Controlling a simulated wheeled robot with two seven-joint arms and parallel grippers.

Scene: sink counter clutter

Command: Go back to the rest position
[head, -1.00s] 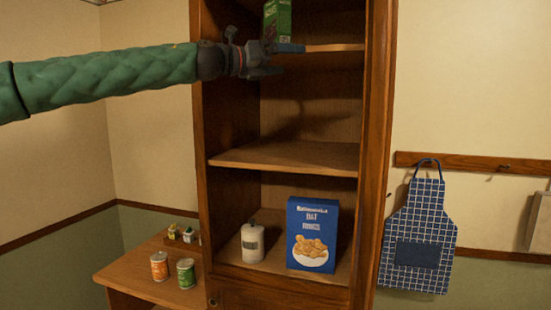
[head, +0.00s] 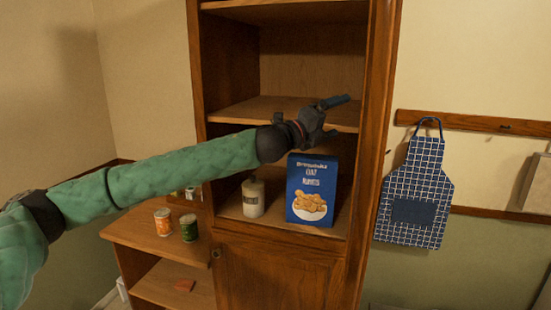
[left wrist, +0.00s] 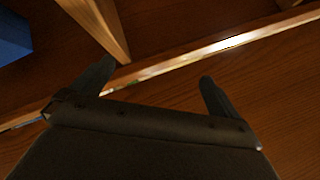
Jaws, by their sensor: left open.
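My left gripper (head: 330,110) is in front of the tall wooden cabinet (head: 375,120), at about the height of its middle shelf (head: 250,110). Its arm comes in from the left. In the left wrist view the two fingers of my left gripper (left wrist: 155,82) stand wide apart with nothing between them. My right gripper is in neither view.
A blue cereal box (head: 308,185) and a white canister (head: 253,197) stand on the cabinet's lower shelf, just below my left gripper. Two cans, one orange (head: 163,222) and one green (head: 189,227), stand on the side counter (head: 140,235). A checked apron (head: 418,190) hangs at right.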

